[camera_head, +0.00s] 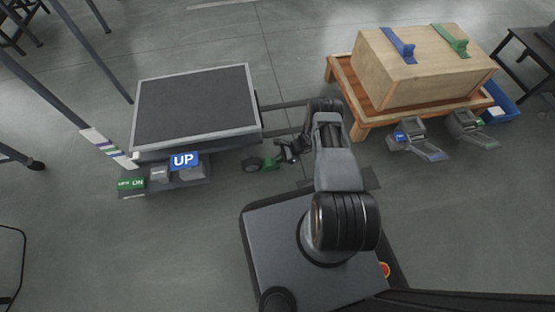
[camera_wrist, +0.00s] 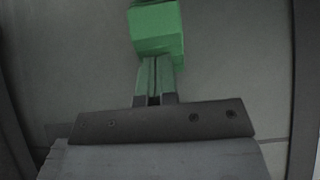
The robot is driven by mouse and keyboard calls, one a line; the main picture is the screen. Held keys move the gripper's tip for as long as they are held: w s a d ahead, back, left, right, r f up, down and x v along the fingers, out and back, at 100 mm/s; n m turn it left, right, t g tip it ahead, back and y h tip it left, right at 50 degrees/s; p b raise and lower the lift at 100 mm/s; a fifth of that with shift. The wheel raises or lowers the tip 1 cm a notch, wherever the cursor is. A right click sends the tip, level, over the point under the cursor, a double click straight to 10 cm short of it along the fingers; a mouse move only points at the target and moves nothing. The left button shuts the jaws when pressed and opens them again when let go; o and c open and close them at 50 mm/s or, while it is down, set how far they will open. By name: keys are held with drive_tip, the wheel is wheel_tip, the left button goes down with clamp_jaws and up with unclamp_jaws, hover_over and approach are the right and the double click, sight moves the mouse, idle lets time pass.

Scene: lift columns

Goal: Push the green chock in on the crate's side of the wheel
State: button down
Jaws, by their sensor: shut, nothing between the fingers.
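The green chock (camera_head: 271,163) is on the floor just right of the small dark wheel (camera_head: 252,165), on the side towards the wooden crate (camera_head: 425,70). I cannot tell whether chock and wheel touch. My gripper (camera_head: 281,156) is low beside the chock, at its right. In the wrist view the chock (camera_wrist: 156,28) is straight beyond my closed fingertips (camera_wrist: 156,70), which are at or very near its near face. Nothing is between the fingers. The wheel does not show clearly in the wrist view.
The wheel belongs to a lift cart with a dark platform (camera_head: 195,108); blue UP (camera_head: 185,161) and green DN (camera_head: 131,184) pedals are at its front. The crate rests on a low wooden stand (camera_head: 359,118). Two grey pedal-like devices (camera_head: 418,140) lie before it.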

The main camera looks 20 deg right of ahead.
drive_tip(key=d, duration=0.3)
drive_tip(key=shift+s+d, duration=0.15)
drive_tip(key=shift+d, duration=0.1)
drive_tip(key=p+v, duration=0.3)
drive_tip(key=v, duration=0.6)
drive_tip(key=shift+r+p, duration=0.3)
drive_tip(key=shift+r, duration=0.05)
drive_tip(key=w+a+r+n+h+p, duration=0.15)
drive_tip(key=r+n+p, duration=0.6)
drive_tip(key=r, duration=1.95)
drive_tip(key=w+a+r+n+h+p, duration=0.1)
drive_tip(key=a+r+n+h+p, duration=0.15)
drive_tip(key=r+p, duration=1.65)
drive_tip(key=s+a+r+n+t+h+p, duration=0.1)
drive_tip(key=s+r, duration=0.5)
drive_tip(key=r, duration=0.8)
drive_tip(key=s+a+r+n+t+h+p, duration=0.1)
drive_tip(key=s+r+n+p, duration=0.4)
drive_tip(key=r, duration=0.9)
drive_tip(key=s+a+r+n+t+h+p, duration=0.1)
drive_tip(key=s+r+p, duration=0.5)
drive_tip(key=r, duration=0.9)
drive_tip(key=s+a+n+h, duration=0.1)
drive_tip(key=s+a+h, duration=0.1)
drive_tip(key=a, duration=0.1)
drive_tip(key=shift+s+n, duration=0.35)
drive_tip(key=shift+n, duration=0.05)
